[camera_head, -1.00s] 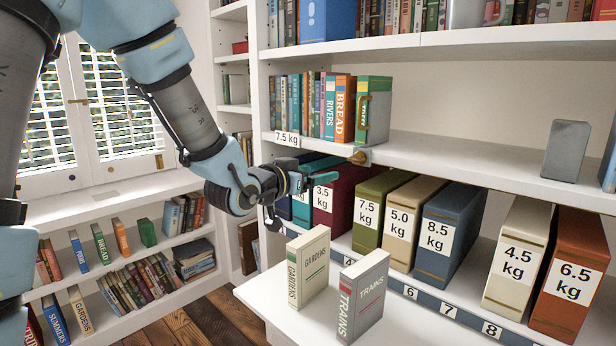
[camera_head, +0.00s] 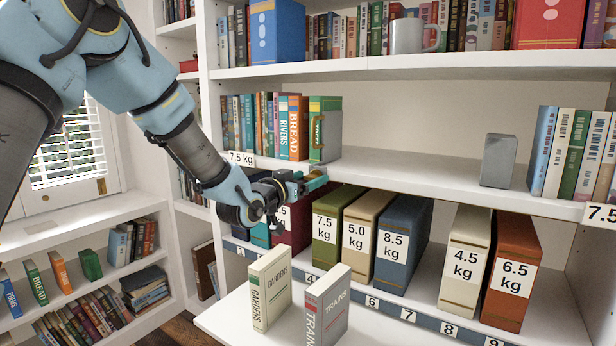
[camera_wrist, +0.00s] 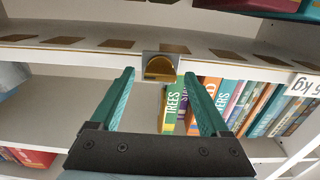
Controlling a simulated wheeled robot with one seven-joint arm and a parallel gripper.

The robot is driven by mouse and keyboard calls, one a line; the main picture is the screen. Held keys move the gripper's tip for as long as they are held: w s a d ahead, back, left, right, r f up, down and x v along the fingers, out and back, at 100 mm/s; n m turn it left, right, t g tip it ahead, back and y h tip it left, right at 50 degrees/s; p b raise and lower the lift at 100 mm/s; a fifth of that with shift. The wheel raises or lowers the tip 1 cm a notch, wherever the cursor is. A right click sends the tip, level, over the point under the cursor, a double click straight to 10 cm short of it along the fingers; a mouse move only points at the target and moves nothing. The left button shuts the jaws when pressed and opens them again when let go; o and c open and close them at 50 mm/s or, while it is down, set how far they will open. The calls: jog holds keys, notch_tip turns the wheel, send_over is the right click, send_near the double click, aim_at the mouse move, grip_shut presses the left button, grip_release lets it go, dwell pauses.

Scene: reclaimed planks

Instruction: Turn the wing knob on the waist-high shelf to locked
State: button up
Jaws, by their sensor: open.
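The wing knob shows in the wrist view as a rounded brass knob (camera_wrist: 160,67) on a small grey plate fixed to the shelf edge. The waist-high shelf (camera_head: 420,183) is white. My gripper (camera_head: 318,180) has green fingers and is at the front edge of this shelf, below the green book. In the wrist view my gripper (camera_wrist: 158,76) is open, with one finger on each side of the knob's line and a gap to it on both sides. In the head view the knob is mostly hidden by my gripper. I cannot tell which marking the knob points to.
A row of books (camera_head: 290,128) stands on the shelf behind my gripper. A grey block (camera_head: 498,160) stands farther right. Two books (camera_head: 270,290) stand on a white ledge in front. The shelf's middle is bare.

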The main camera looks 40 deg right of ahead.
jog(key=shift+d, duration=0.15)
jog(key=shift+c, duration=0.3)
grip_shut()
dwell(0.3)
